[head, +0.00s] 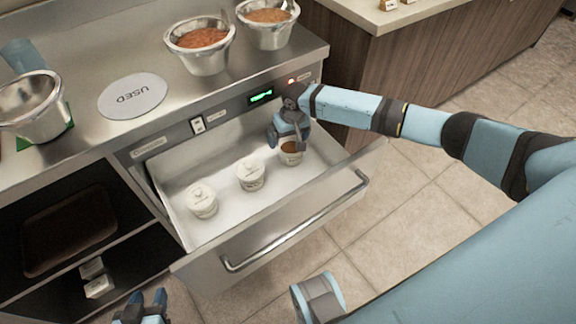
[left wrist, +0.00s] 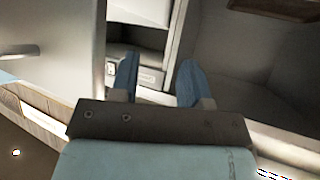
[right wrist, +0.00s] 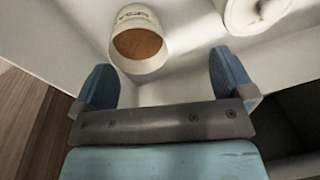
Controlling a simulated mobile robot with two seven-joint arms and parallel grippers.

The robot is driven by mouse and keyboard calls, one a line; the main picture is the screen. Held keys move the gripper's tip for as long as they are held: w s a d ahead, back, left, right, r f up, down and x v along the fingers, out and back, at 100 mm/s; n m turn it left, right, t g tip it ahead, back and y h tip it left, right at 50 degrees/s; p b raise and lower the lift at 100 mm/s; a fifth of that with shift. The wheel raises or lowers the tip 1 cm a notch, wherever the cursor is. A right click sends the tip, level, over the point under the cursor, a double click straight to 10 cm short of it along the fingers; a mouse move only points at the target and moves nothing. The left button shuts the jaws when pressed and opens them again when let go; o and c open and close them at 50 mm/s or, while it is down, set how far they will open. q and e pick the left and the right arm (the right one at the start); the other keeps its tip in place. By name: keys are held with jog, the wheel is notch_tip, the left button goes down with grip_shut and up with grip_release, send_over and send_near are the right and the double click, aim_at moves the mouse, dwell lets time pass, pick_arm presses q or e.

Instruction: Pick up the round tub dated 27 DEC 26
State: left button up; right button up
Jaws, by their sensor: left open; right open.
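Three round tubs stand in a row in the open drawer (head: 178,172). The left tub (head: 201,200) and the middle tub (head: 250,174) have white lids. The right tub (head: 291,153) shows a brown-orange face in the right wrist view (right wrist: 139,44). The dates are too small to read. My right gripper (head: 288,138) is open above and beside the right tub, which lies ahead between its fingers, apart from them. A lidded white tub (right wrist: 255,14) is partly in that view. My left gripper (head: 146,302) is open and empty in front of the cabinet, low at the left.
The counter above holds two bowls of red-orange sauce (head: 202,38) (head: 268,15), a "USED" disc (head: 132,96) and an empty metal bowl (head: 33,107). The drawer front with its handle (head: 295,232) juts over the tiled floor. Open shelves with a brown tray (head: 70,229) are at the left.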

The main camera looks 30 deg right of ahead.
aim_at(292, 146)
jog(key=shift+m+g+h, duration=0.4)
jog(key=shift+m, duration=0.2)
jog(key=d+f+b, duration=0.1)
jog(key=f, duration=0.1)
jog(key=w+f+b, duration=0.1)
jog(key=f, duration=0.2)
jog(key=w+d+f+b, duration=0.1)
jog(key=f+b, duration=0.1)
jog(key=f, duration=0.1)
jog(key=shift+w+d+f, duration=0.1)
jog(key=shift+d+f, duration=0.15)
jog(key=shift+d, duration=0.1)
jog(key=c, duration=0.9)
jog(key=shift+o, duration=0.2)
jog(key=shift+r, duration=0.15)
